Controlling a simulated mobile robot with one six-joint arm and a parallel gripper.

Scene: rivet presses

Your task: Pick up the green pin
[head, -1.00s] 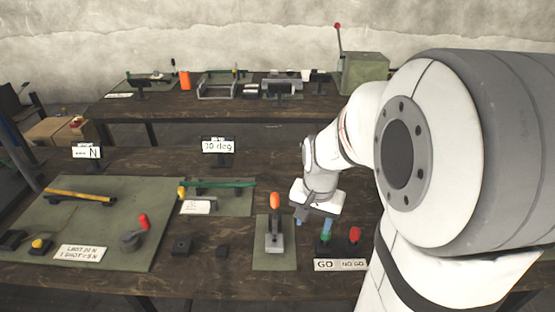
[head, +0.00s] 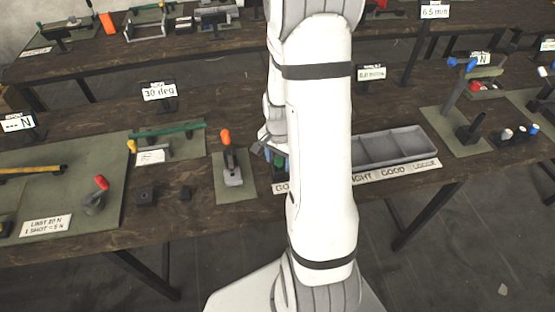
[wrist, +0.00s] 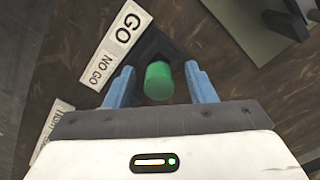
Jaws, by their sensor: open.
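The green pin (wrist: 159,82) stands in a dark block (wrist: 178,48) beside the GO / NO GO label (wrist: 117,42) in the wrist view. My gripper (wrist: 158,76) is open, with one blue finger on each side of the pin. Dark gaps show between pin and fingers, so it is not clasped. I cannot tell the fingers' exact height against the pin. In the head view my gripper (head: 276,155) is at the bench beside my arm, which hides most of the block and label.
An orange-handled tool (head: 228,160) stands on a green mat left of my gripper. A grey compartment tray (head: 395,148) lies to the right behind my arm, with a label strip (head: 398,173) in front. A red-knobbed tool (head: 97,193) is farther left.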

